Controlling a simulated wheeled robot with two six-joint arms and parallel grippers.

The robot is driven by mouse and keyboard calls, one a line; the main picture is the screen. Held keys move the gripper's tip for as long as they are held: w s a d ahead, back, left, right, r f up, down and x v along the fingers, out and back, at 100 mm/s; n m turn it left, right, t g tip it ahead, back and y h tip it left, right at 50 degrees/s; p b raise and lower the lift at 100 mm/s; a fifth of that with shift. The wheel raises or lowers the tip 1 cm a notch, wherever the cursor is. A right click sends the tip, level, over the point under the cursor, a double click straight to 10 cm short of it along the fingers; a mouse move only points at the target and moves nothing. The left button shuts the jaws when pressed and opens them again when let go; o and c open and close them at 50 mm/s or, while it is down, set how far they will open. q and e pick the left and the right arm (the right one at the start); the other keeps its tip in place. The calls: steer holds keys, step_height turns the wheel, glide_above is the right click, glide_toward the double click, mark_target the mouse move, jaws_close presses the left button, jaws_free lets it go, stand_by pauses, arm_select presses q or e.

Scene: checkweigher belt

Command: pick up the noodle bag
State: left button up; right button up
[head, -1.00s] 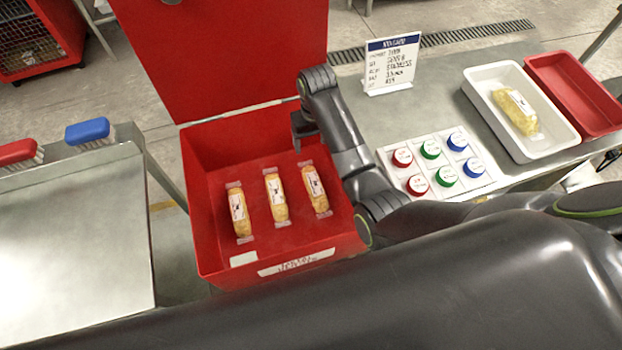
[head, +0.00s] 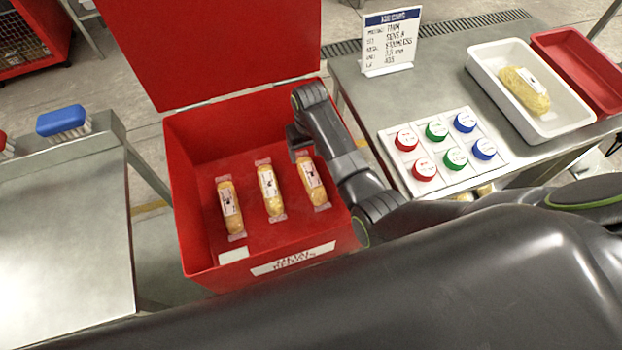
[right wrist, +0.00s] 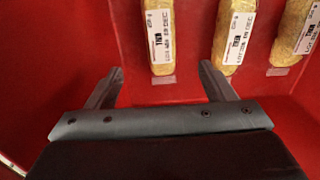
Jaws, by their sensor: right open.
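Three noodle bags, yellow with white labels, lie apart in the red bin (head: 190,255): a left bag (head: 230,208), a middle bag (head: 270,192) and a right bag (head: 314,184). A fourth yellow bag (head: 524,92) lies in the white tray. My right gripper (head: 298,156) hangs inside the bin by the far end of the right bag and covers a little of it. In the right wrist view the gripper (right wrist: 161,70) is open and empty. One bag (right wrist: 160,38) lies ahead between its fingertips; two more show to the right. My left gripper is out of view.
The bin's raised red lid (head: 215,45) stands behind it. Right of it are a panel of red, green and blue caps (head: 440,148), a sign (head: 390,42), a white tray (head: 553,128) and a red tray (head: 585,80). A steel table (head: 65,240) with a blue brush (head: 62,121) stands left.

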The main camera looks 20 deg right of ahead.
mark_target(311, 174)
step_height(311, 174, down, 7)
steer(key=shift+f+b, duration=0.15)
steer(key=shift+b, duration=0.3)
steer(key=f, duration=0.2)
steer(key=s+f, duration=0.1)
steer(key=f, duration=0.1)
steer(key=shift+f+b, duration=0.1)
steer(key=shift+b, duration=0.2)
steer(key=shift+f, duration=0.55)
steer(key=shift+c, duration=0.2)
steer(key=c, duration=1.2)
